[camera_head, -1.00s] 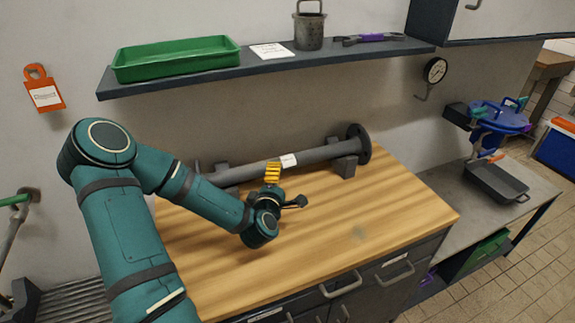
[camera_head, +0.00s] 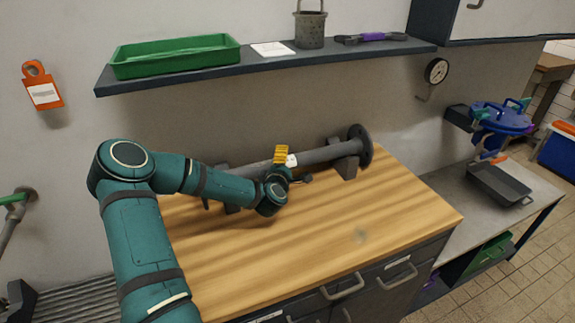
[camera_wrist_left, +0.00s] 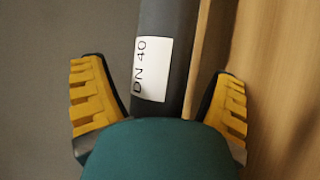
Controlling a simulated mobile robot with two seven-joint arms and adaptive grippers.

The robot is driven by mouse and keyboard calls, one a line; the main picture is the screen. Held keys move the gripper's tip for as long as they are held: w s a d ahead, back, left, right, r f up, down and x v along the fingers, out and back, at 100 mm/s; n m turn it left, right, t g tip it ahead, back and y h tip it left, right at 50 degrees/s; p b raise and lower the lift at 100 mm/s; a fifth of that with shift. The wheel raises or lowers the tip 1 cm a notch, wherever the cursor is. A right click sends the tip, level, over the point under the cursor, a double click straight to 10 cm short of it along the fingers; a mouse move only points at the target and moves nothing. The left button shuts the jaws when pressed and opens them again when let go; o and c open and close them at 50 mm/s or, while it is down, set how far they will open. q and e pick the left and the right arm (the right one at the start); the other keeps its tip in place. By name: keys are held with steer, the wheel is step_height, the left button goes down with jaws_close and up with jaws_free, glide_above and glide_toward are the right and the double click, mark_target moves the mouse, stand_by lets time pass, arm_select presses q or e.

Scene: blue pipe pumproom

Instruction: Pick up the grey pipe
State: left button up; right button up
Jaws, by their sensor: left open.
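The grey pipe (camera_head: 325,154) lies along the back of the wooden worktop, resting on dark support blocks, with a round flange at its right end. In the left wrist view the pipe (camera_wrist_left: 169,20) runs between the fingers and carries a white "DN 40" label (camera_wrist_left: 152,70). My left gripper (camera_head: 285,160) is at the middle of the pipe, by the label. Its yellow-padded fingers (camera_wrist_left: 158,98) are open, one on each side of the pipe, with gaps showing. My arm and gripper hide part of the pipe's left half. My right gripper is not in view.
The wooden worktop (camera_head: 330,230) is clear in front of the pipe. Above hangs a wall shelf (camera_head: 270,67) with a green tray (camera_head: 175,56) and a metal basket (camera_head: 310,30). A lower grey bench with a dark tray (camera_head: 499,183) stands to the right.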

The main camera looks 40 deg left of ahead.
arm_select(q)
steer(key=shift+c, duration=0.4)
steer(key=c, duration=1.3)
steer(key=shift+r, duration=0.1)
